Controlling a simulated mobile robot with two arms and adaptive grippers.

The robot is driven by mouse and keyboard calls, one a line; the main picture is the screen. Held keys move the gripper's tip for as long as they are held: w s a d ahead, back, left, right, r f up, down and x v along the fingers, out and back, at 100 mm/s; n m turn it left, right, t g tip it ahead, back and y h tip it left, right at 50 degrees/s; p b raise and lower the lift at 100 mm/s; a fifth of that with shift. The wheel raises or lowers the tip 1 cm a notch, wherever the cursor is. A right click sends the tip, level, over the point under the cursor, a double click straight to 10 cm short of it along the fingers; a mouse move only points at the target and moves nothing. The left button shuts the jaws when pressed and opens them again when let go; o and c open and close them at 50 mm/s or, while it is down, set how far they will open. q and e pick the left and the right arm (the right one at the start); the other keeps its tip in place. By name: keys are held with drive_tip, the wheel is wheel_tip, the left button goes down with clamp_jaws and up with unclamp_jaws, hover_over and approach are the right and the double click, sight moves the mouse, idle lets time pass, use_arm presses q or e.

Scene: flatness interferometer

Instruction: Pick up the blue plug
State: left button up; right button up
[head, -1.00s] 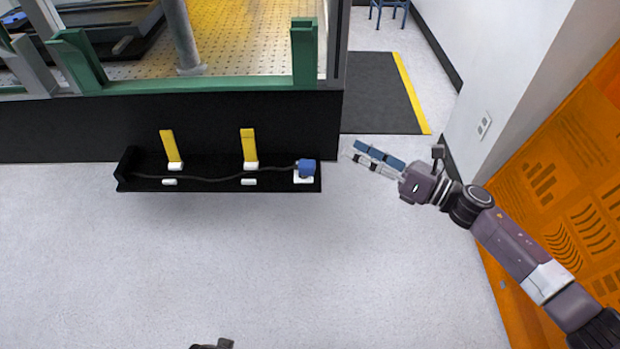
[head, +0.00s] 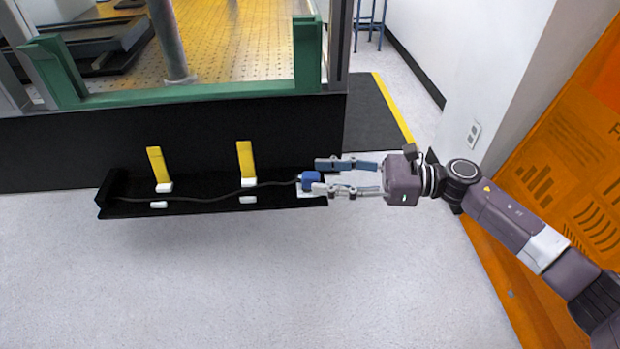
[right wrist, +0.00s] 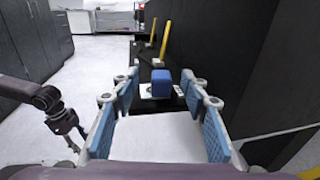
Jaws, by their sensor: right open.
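The blue plug (head: 310,180) sits on a white pad (head: 308,193) at the right end of the black shelf, with a dark cable running left from it. My right gripper (head: 320,177) is open, coming in from the right with its fingertips on either side of the plug. In the right wrist view the plug (right wrist: 161,83) stands ahead, between the open blue-padded fingers (right wrist: 163,100). My left gripper does not show in the head view; a dark arm at the left of the right wrist view is partly visible.
The black shelf (head: 220,205) runs along the dark base of the table, with two yellow levers (head: 159,165) and (head: 245,160) in white clips holding the cable. A green frame (head: 200,92) stands above. An orange panel (head: 570,150) is at the right. The floor in front is clear.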

sight(311, 174)
drive_tip(key=x, duration=0.3)
drive_tip(key=shift+w+a, duration=0.15)
drive_tip(key=shift+a, duration=0.15)
clamp_jaws()
